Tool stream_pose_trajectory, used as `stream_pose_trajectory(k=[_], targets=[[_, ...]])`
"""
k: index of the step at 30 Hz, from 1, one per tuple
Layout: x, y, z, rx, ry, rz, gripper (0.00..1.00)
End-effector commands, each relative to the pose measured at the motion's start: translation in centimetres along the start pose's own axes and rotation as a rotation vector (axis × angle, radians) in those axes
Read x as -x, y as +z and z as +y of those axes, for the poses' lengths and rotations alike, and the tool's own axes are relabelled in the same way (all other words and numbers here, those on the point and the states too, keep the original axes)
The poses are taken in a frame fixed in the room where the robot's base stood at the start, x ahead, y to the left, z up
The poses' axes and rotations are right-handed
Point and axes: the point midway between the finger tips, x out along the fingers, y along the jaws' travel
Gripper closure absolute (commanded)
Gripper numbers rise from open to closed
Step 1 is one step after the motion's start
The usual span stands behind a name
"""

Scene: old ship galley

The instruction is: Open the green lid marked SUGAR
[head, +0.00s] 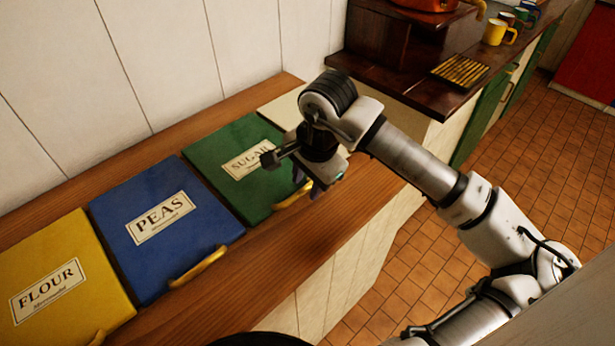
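The green lid marked SUGAR (215,160) lies flat and shut in the wooden counter, between the blue lid and a pale lid. Its yellow handle (292,197) is on the front edge, close to the counter's front. My gripper (316,190) is above the right front part of the green lid, close to the right end of the handle. It hides part of the SUGAR label and the lid's right side. The fingers are small, dark and partly hidden, so I cannot tell whether they are open or touch the handle.
The blue PEAS lid (143,258) and yellow FLOUR lid (60,300) lie shut to the left. A pale lid (283,112) is to the right, partly behind my arm. A dark raised counter (400,77) stands beyond it. The tiled floor (405,262) in front is clear.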

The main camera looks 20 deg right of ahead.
Motion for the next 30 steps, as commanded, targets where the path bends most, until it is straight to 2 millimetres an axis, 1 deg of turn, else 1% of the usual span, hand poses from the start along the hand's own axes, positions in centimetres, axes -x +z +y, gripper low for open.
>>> stream_pose_trajectory(k=[8,11,16,25,30], targets=[[-0.2,0.0,0.01,0.0,0.0,0.0,0.66],[-0.19,-0.01,0.01,0.0,0.0,0.0,0.78],[-0.17,-0.01,0.0,0.0,0.0,0.0,1.0],[-0.13,0.0,-0.02,0.0,0.0,0.0,1.0],[0.36,0.36,-0.28,0.002,-0.002,0.002,1.0]])
